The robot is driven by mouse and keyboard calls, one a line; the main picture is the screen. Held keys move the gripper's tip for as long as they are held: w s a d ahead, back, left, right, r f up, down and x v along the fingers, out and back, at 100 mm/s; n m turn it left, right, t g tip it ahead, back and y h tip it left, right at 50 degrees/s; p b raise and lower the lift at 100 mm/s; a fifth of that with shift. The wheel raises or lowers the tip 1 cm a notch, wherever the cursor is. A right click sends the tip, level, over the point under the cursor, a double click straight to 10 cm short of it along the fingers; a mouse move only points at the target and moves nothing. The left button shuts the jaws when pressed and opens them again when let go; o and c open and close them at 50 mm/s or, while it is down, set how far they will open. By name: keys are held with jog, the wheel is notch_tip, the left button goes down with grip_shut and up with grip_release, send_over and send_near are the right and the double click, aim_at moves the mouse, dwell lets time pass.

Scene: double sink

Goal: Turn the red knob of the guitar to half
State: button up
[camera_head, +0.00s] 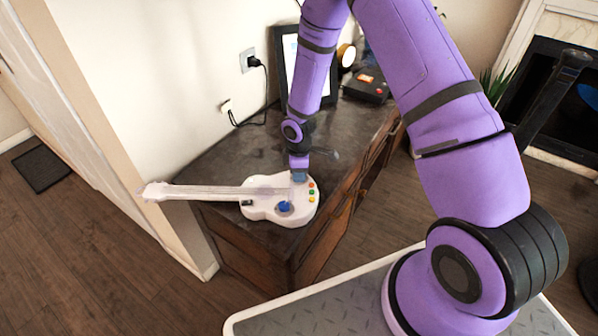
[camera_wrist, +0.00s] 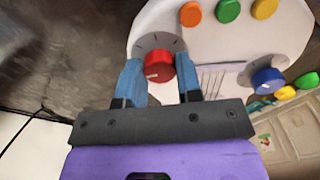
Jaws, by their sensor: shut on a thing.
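The white toy guitar (camera_head: 262,208) lies flat on the dark cabinet top, its neck (camera_head: 195,192) pointing left and overhanging the edge. In the wrist view, the red knob (camera_wrist: 158,68) sits on the white guitar body (camera_wrist: 275,38) inside a ring of dark tick marks. A pale pointer mark shows on the knob's near side. My gripper (camera_wrist: 159,61) has its blue fingers on either side of the knob, shut on it. In the head view my gripper (camera_head: 299,176) comes down from above on the body and hides the red knob.
A blue knob (camera_head: 284,207) and several coloured buttons (camera_head: 311,193) are on the guitar. A framed picture (camera_head: 308,75) and a black box (camera_head: 366,86) stand at the back of the cabinet. The wall (camera_head: 160,70) is close behind; the cabinet top (camera_head: 235,160) is otherwise largely clear.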

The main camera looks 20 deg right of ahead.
jog(key=m, duration=0.5)
jog(key=shift+m, duration=0.3)
jog(key=m, duration=0.5)
jog(key=shift+m, duration=0.3)
jog(key=o, duration=0.9)
jog(key=shift+o, duration=0.2)
jog(key=shift+r, duration=0.1)
notch_tip(320, 180, up, 11)
jog(key=shift+f, duration=0.2)
